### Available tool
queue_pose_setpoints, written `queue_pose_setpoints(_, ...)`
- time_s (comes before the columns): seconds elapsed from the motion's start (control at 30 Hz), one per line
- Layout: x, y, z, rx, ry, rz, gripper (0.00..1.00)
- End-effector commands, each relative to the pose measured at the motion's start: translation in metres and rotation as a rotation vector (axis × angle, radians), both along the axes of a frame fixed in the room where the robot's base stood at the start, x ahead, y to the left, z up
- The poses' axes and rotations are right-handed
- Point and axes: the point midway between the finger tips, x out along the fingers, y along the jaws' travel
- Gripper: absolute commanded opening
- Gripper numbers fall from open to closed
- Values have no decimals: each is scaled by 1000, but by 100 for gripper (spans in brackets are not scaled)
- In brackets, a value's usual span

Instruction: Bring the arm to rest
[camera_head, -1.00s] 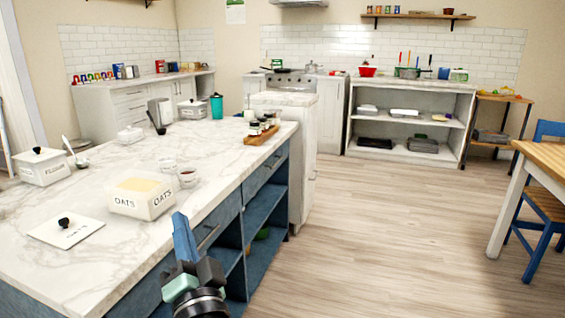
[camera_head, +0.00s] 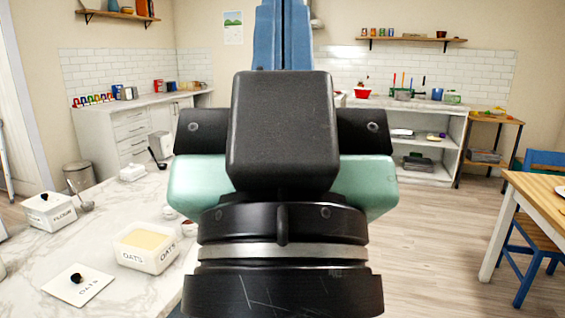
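My gripper (camera_head: 283,32) fills the middle of the head view, seen from behind, with its black and mint-green body close to the camera. Its blue fingers point up and lie side by side, and they look shut. No held object shows. The gripper is apart from the counter things and covers part of the island and the middle of the room.
The marble island (camera_head: 110,208) is at left. On it are an open oats container (camera_head: 146,249), its lid (camera_head: 78,284) lying beside it, and a flour canister (camera_head: 49,212). A wooden table (camera_head: 540,200) and blue chair (camera_head: 545,235) stand at right. Floor (camera_head: 430,270) between is clear.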

Motion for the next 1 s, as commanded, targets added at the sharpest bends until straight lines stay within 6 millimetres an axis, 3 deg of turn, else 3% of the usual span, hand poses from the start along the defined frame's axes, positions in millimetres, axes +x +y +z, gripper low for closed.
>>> queue_pose_setpoints(0.03, 0, 0, 34, 0, 0, 1, 0)
queue_pose_setpoints(0.3, 0, 1, 118, 0, 1, 3, 0)
queue_pose_setpoints(0.5, 1, 1, 165, 1, 1, 4, 0)
queue_pose_setpoints(0.7, 1, 1, 181, 1, 1, 4, 0)
queue_pose_setpoints(1.0, 0, 1, 180, 1, 1, 4, 0)
